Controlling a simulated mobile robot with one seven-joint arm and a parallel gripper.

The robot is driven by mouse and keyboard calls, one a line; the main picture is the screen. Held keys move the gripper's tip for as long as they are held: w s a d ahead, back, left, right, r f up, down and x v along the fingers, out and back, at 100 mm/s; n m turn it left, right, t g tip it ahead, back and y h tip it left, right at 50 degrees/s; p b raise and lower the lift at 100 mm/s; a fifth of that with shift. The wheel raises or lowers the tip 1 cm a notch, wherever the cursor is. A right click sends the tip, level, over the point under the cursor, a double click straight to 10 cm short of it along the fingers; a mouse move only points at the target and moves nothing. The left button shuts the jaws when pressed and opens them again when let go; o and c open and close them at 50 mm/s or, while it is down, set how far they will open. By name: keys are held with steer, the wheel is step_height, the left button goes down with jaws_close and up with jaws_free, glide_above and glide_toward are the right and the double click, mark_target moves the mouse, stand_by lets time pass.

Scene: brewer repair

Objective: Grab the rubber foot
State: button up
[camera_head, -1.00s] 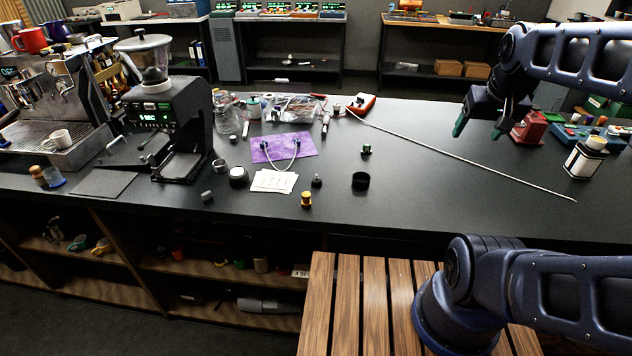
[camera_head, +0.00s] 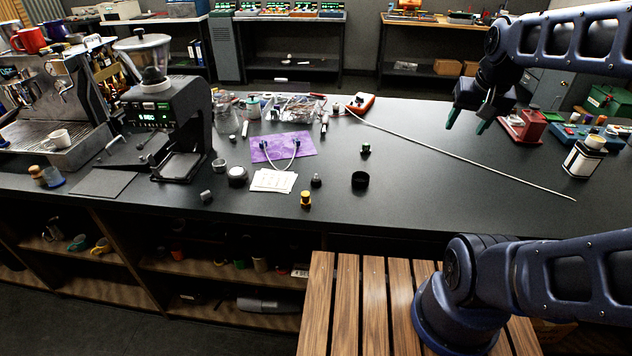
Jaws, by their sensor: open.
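My gripper (camera_head: 467,121) hangs above the right half of the dark counter (camera_head: 430,200), fingers pointing down, open and empty. Several small parts lie left of it; which one is the rubber foot I cannot tell for certain. A small dark knob-like piece (camera_head: 317,181) stands beside the white papers. A short black cylinder (camera_head: 360,180) stands to its right. A small grey piece (camera_head: 206,196) lies near the counter's front edge. A dark round piece with a pale top (camera_head: 237,176) lies left of the papers. My gripper is apart from all of them.
A long thin rod (camera_head: 460,153) crosses the counter below my gripper. A white-and-black bottle (camera_head: 585,158) and a red box (camera_head: 521,127) stand right. White papers (camera_head: 272,181), a purple mat (camera_head: 284,147), a yellow-topped piece (camera_head: 306,199) and a grinder (camera_head: 168,125) are left. The front right counter is clear.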

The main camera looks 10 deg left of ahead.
steer(key=w+a+f+m+g, duration=0.1)
steer(key=w+a+m, duration=0.3)
steer(key=w+a, duration=0.3)
steer(key=m+g, duration=0.3)
steer(key=m, duration=0.7)
glide_above(316, 174)
steer(key=f, duration=1.9)
steer(key=shift+w+a+f, duration=0.3)
steer(key=shift+w, duration=0.05)
steer(key=shift+s+d+f, duration=0.1)
steer(key=shift+f, duration=0.7)
steer(key=shift+s+d+f, duration=0.15)
steer(key=shift+f, duration=0.6)
steer(key=shift+s+d+f, duration=0.1)
steer(key=shift+f, duration=1.4)
